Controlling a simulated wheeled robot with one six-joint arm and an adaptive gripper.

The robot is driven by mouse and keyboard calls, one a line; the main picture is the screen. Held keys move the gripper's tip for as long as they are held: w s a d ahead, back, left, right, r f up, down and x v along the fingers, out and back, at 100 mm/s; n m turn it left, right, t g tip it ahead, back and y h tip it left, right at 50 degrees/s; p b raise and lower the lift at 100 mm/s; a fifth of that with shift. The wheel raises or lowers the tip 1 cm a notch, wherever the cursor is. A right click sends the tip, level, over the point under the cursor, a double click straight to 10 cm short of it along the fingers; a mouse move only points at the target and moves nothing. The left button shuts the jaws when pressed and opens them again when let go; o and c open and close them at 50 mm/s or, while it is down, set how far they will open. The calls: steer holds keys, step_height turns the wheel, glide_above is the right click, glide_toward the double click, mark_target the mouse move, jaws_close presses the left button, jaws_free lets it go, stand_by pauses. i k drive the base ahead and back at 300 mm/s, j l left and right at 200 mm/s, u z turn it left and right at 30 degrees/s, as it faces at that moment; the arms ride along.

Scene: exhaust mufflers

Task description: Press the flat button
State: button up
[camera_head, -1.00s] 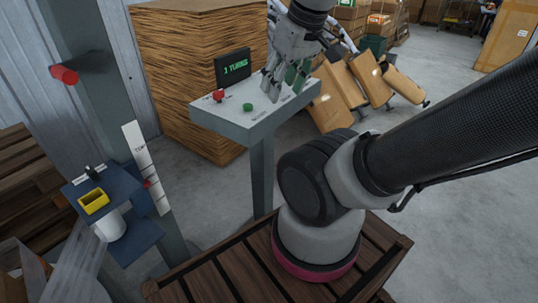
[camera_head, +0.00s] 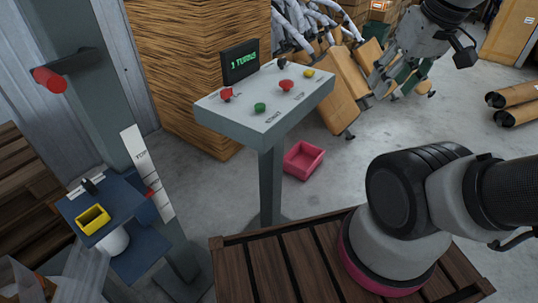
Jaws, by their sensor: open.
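A grey pedestal console (camera_head: 232,118) stands in the middle of the view with its controls on a sloped top. A low, flat-looking green button (camera_head: 260,107) sits near its front edge. A raised red mushroom button (camera_head: 286,86) is right of it, and a small yellow button (camera_head: 309,73) is toward the right rear corner. A red control (camera_head: 226,95) is at the left, its exact shape too small to tell. My gripper (camera_head: 386,88) is open and empty, to the right of the console and apart from every button.
A display (camera_head: 240,62) with green text stands at the console's rear. A pink bin (camera_head: 304,160) lies on the floor beside the pedestal. A blue stand (camera_head: 125,238) with a yellow box (camera_head: 93,219) is at the left.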

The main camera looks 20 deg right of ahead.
mark_target(259, 106)
steer(key=l+u, duration=0.15)
steer(key=u, duration=0.45)
steer(key=l+u, duration=0.35)
steer(key=l, duration=0.5)
steer(key=l+u, duration=0.35)
steer(key=l, duration=1.1)
steer(key=k+l, duration=0.1)
steer(key=l, duration=0.55)
steer(key=i+u, duration=0.1)
steer(key=u, duration=0.2)
steer(key=i+u, duration=0.1)
steer(key=u, duration=0.25)
